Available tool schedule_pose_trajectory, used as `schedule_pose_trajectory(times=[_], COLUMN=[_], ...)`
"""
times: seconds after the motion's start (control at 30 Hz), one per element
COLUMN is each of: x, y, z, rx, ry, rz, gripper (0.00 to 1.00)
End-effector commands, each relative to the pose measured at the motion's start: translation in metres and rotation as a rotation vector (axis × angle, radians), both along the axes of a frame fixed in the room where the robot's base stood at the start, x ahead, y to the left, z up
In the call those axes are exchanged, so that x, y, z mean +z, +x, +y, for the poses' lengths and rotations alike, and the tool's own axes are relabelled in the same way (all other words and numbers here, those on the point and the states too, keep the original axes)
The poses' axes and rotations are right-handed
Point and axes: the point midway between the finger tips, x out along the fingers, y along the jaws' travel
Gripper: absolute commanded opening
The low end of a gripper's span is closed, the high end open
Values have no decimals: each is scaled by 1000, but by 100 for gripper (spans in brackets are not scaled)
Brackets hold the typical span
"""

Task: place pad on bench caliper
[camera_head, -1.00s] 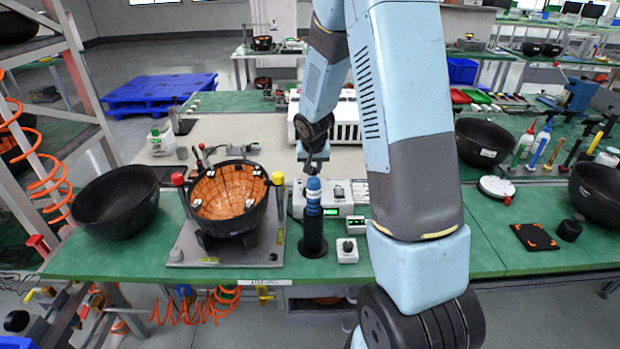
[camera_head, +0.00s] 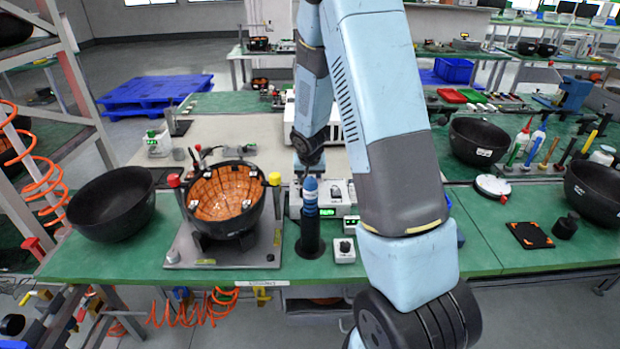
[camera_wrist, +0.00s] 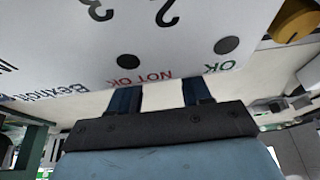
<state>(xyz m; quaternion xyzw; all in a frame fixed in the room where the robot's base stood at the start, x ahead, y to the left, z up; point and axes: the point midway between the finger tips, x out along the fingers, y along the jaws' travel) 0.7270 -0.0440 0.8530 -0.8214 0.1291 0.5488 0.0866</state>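No part is plainly labelled as the pad or the bench caliper. A flat black square with orange corners (camera_head: 531,235), possibly the pad, lies on the right of the green bench. A round white-faced item (camera_head: 493,186) lies behind it; I cannot tell whether it belongs to the caliper. My gripper (camera_head: 310,172) is low over the bench middle, partly blurred against a blue-topped tool in a black stand (camera_head: 310,235). In the wrist view its two dark blue fingers are apart. A close white panel (camera_wrist: 150,35) marked OK and NOT OK hides their tips.
An orange-lined black bowl (camera_head: 228,192) sits on a grey plate, left of the stand. A larger black bowl (camera_head: 112,205) stands further left. A small white box with a knob (camera_head: 344,250) stands near the front edge. Bottles and another black bowl (camera_head: 478,142) are at right.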

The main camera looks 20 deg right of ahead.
Motion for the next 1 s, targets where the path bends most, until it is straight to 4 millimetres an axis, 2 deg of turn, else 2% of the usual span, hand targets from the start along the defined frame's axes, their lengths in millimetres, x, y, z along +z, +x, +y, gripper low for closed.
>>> schedule_pose_trajectory(times=[0.3,0.47,1.0], x=[1,10,79], y=[0,-2,-30], z=[0,1,9], rx=[0,1,-1], ry=[0,1,1], rz=[0,-3,-3], gripper=[54,54,54])
